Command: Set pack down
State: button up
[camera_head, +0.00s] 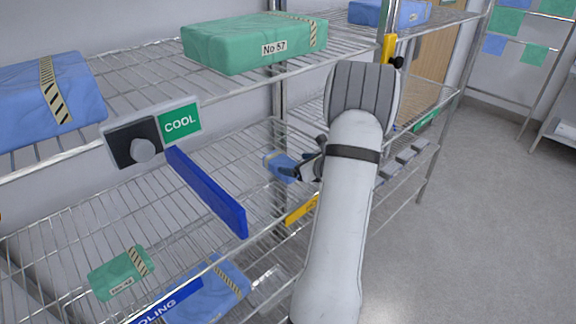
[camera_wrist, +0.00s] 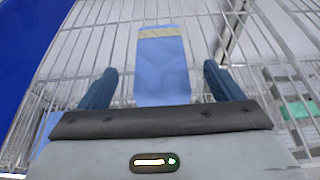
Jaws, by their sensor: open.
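A small blue wrapped pack (camera_head: 279,167) with a pale tape band lies on the middle wire shelf, at the left of my gripper (camera_head: 306,170) in the head view. In the wrist view the blue pack (camera_wrist: 162,72) lies between the two dark fingers of my gripper (camera_wrist: 160,82). The fingers are open, with a visible gap on each side of the pack. The pack's near end is hidden behind the gripper body. It appears to rest on the wires.
A blue divider (camera_head: 207,192) stands left of the pack. Large green (camera_head: 250,43) and blue (camera_head: 45,98) packs sit on the upper shelf. A green pack (camera_head: 121,273) and a blue pack (camera_head: 215,290) lie lower. A metal post (camera_head: 279,95) stands behind.

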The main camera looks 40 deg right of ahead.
jog(key=v, duration=0.6)
jog(key=shift+s+b, duration=0.25)
jog(key=shift+b, duration=0.2)
jog(key=shift+r, duration=0.15)
